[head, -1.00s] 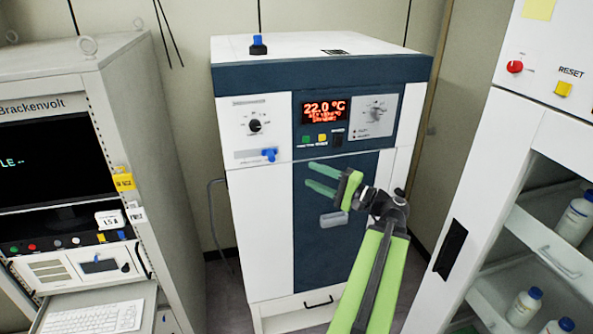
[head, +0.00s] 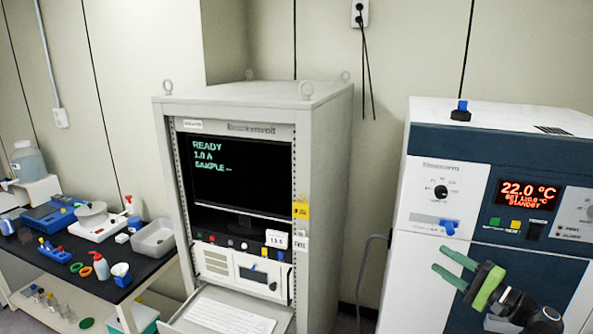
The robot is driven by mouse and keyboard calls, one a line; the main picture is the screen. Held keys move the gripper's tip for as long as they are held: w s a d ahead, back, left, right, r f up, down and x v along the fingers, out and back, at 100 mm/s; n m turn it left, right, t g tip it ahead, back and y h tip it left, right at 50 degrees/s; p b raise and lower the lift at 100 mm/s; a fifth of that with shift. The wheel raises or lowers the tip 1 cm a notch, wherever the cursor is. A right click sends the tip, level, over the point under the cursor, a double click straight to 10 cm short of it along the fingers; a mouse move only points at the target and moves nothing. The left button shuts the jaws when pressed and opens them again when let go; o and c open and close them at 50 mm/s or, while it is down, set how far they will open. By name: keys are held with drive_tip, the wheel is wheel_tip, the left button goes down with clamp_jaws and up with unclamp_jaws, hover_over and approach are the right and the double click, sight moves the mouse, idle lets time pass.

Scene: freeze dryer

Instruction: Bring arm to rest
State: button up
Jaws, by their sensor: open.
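My gripper (head: 452,270) is at the lower right of the head view, with green fingers pointing left. Its two fingers are apart and nothing is between them. It is in front of the freeze dryer (head: 480,195), a white and dark blue cabinet whose red display reads 22.0 °C and STANDBY. Most of my arm is outside the picture.
A grey instrument rack (head: 330,190) with a screen reading READY stands left of the dryer, its keyboard (head: 228,317) on a pulled-out shelf. A black-topped bench (head: 75,245) at far left holds scales, bottles and small tools. A cable hangs from a wall socket (head: 360,12).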

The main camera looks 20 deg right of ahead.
drive_tip(key=w+a+f+n+g+y+b, duration=0.25)
drive_tip(key=w+a+f, duration=0.25)
drive_tip(key=a, duration=0.6)
drive_tip(key=w+a+f+n+g+y+b, duration=0.15)
drive_tip(key=w+a+f+g, duration=0.3)
drive_tip(key=a, duration=0.65)
drive_tip(key=w+a+f+n+g+y+b, duration=0.1)
drive_tip(key=w+a+f+n+g, duration=0.25)
drive_tip(key=a+f, duration=0.45)
drive_tip(key=s+a+f+n+g+h+b, duration=0.2)
drive_tip(key=a+f+n+g+h, duration=0.15)
drive_tip(key=a+f, duration=0.55)
drive_tip(key=s+a+f+n+g+h+b, duration=0.2)
drive_tip(key=s+a+f+n+g+h, duration=0.15)
drive_tip(key=a+f, duration=0.5)
drive_tip(key=d+f+h, duration=0.1)
drive_tip(key=d+h, duration=0.4)
drive_tip(key=d, duration=0.3)
drive_tip(key=shift+d+f+h, duration=0.15)
drive_tip(key=shift+d+h, duration=0.15)
